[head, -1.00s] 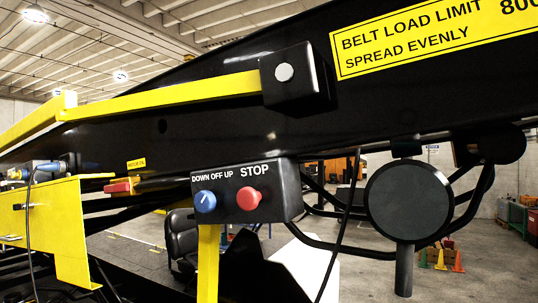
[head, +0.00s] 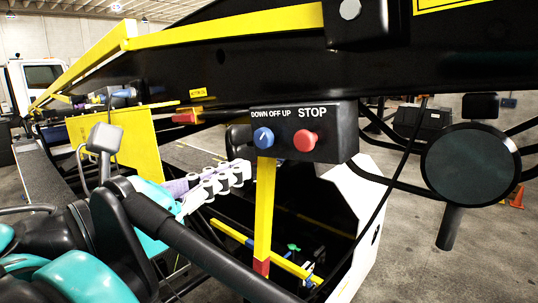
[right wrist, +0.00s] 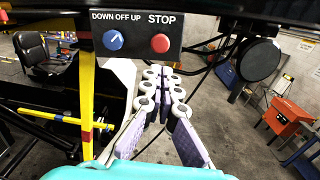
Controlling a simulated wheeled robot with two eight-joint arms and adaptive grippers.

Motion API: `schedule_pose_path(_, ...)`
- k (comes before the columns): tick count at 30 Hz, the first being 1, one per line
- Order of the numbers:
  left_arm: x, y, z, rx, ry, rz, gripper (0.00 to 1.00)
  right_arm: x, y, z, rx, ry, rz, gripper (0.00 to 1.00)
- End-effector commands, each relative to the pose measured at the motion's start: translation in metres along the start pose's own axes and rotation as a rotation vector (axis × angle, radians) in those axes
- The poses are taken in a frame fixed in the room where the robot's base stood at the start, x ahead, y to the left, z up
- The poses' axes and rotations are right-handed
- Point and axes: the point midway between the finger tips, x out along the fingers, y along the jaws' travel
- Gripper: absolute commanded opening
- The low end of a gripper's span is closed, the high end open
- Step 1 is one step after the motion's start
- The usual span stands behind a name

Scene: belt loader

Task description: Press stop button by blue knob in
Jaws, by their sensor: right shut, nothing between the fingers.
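The black control box (head: 335,146) carries a blue knob (head: 263,138) labelled "DOWN OFF UP" and, right of it, a red stop button (head: 305,141) under the word "STOP". The right wrist view also shows the blue knob (right wrist: 113,40) and the red button (right wrist: 160,43). My right gripper (head: 243,172) is shut and empty, left of the box's yellow post and below the knob in the head view. In the right wrist view its fingertips (right wrist: 163,73) show below the red button, apart from it in the picture. My left gripper is not in view.
The yellow post (head: 265,210) stands under the box. A black beam with a yellow rail (head: 230,32) runs above. A round black disc (head: 470,165) on a post is at the right, and a black cable hangs between it and the box.

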Motion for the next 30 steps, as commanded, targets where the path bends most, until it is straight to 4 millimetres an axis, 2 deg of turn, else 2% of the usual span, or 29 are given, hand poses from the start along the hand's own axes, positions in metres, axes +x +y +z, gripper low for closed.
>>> schedule_pose_path(5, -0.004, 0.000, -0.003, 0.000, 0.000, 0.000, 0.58, 0.029, -0.001, 0.001, 0.000, 0.000, -0.005, 0.00)
schedule_pose_path(12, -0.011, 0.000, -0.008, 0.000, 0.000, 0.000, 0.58, 0.081, -0.002, 0.002, 0.001, 0.001, -0.006, 0.00)
schedule_pose_path(18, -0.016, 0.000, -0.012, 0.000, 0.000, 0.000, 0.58, 0.116, -0.001, 0.001, 0.001, 0.001, -0.004, 0.00)
schedule_pose_path(24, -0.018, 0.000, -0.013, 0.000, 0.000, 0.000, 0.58, 0.132, -0.001, 0.000, 0.001, 0.001, -0.002, 0.00)
schedule_pose_path(30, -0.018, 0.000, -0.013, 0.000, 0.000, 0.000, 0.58, 0.134, -0.001, 0.000, 0.001, 0.001, 0.000, 0.00)
